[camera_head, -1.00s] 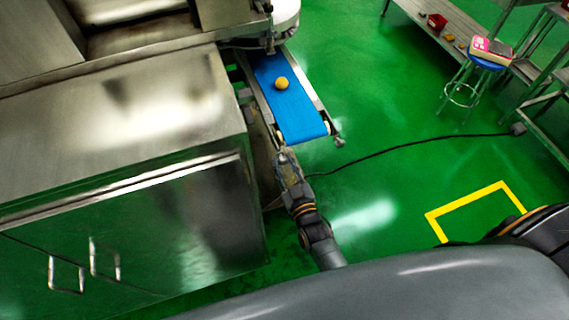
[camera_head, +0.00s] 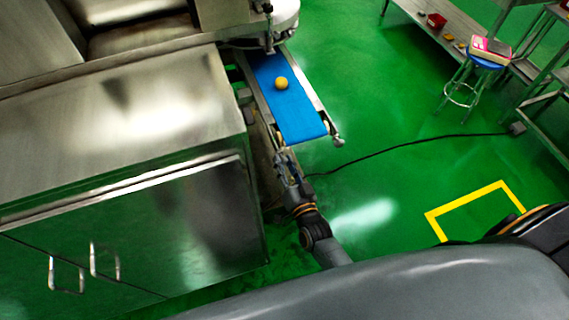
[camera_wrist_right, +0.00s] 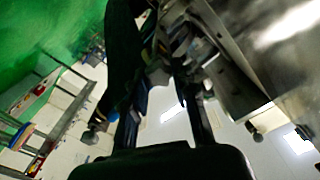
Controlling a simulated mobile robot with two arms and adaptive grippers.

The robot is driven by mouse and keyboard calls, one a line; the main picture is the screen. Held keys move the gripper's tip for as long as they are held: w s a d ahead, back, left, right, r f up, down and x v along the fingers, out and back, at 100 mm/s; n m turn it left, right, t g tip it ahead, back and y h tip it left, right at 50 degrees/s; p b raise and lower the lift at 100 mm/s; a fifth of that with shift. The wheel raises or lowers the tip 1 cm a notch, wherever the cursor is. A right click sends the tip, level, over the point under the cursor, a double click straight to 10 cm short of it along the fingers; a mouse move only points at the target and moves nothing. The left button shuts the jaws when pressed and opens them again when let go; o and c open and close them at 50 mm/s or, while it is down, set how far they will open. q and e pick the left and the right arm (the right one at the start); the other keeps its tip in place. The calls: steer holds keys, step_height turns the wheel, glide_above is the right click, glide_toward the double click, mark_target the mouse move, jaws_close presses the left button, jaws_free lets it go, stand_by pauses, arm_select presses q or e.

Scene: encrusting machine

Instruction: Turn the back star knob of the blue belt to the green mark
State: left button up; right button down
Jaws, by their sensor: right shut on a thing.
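The blue belt (camera_head: 290,110) runs out from the machine, with a yellow ball (camera_head: 281,83) on it. My right gripper (camera_head: 283,158) is at the near left corner of the belt frame. It is shut on the back star knob, which is mostly hidden by the fingers in the head view. In the right wrist view the two fingers (camera_wrist_right: 163,88) reach up to dark, blurred parts, and the knob's shape is unclear. Another small knob (camera_head: 339,142) shows at the belt's near right corner. I cannot make out the green mark. My left gripper is not in view.
A large steel cabinet (camera_head: 120,120) stands close on the left of my right arm. A black cable (camera_head: 400,147) crosses the green floor. A blue stool (camera_head: 485,62) with a box on it stands at the upper right.

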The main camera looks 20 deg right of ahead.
steer(key=m, duration=0.3)
steer(key=shift+d+m+b, duration=0.1)
steer(key=shift+m+b, duration=0.2)
steer(key=shift+m, duration=0.1)
steer(key=m, duration=0.2)
steer(key=shift+f+m+b, duration=0.15)
steer(key=shift+m+b, duration=0.2)
steer(key=shift+m, duration=0.05)
steer(key=m+b, duration=0.2)
steer(key=m, duration=0.3)
steer(key=shift+f, duration=0.1)
steer(key=m+b, duration=0.3)
steer(key=m, duration=0.3)
steer(key=shift+f+m, duration=0.1)
steer(key=shift+m, duration=0.3)
steer(key=m+b, duration=0.2)
steer(key=m, duration=0.1)
steer(key=shift+m+b, duration=0.55)
steer(key=shift+m, duration=0.65)
steer(key=c, duration=1.1)
jaws_free()
